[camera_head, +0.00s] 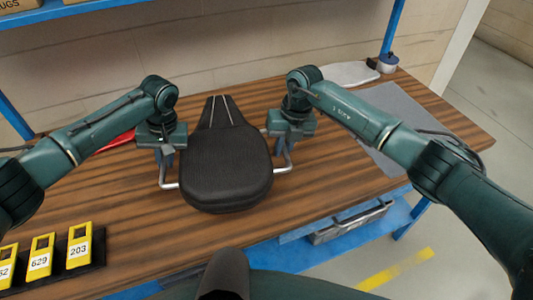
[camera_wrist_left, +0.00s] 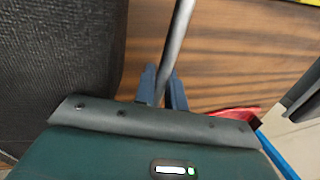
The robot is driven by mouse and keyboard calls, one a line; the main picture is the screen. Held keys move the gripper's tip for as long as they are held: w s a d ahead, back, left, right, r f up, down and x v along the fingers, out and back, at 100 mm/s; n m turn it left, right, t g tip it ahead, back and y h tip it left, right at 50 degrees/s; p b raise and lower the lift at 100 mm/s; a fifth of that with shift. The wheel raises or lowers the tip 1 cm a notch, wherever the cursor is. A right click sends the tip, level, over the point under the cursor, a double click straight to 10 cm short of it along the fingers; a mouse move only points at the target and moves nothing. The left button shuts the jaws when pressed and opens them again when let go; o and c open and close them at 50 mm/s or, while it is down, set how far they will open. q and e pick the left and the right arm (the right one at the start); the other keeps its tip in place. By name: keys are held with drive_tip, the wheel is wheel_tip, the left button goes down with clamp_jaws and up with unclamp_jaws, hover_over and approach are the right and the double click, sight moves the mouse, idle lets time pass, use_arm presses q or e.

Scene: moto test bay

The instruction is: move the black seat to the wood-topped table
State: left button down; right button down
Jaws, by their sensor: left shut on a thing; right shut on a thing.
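The black seat (camera_head: 226,170) is in the middle of the head view, its narrow end toward the wall, over the wood-topped table (camera_head: 330,205). I cannot tell whether it rests on the top or hangs just above it. A silver metal handle sticks out on each side. My left gripper (camera_head: 168,160) is shut on the left handle (camera_head: 168,186); in the left wrist view its blue fingers (camera_wrist_left: 163,88) close around the bar (camera_wrist_left: 178,35), beside the dark seat (camera_wrist_left: 60,60). My right gripper (camera_head: 287,145) is shut on the right handle (camera_head: 284,171).
Yellow numbered devices (camera_head: 79,245) stand in a black holder at the table's front left. A red object (camera_head: 122,141) lies behind my left arm. A grey mat (camera_head: 405,115) and a white item (camera_head: 345,74) lie at the right. A blue post stands at the back right corner.

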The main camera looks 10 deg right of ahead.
sight(170, 180)
use_arm(q)
drive_tip(key=shift+a+f, duration=0.15)
use_arm(e)
drive_tip(key=shift+d+f, duration=0.15)
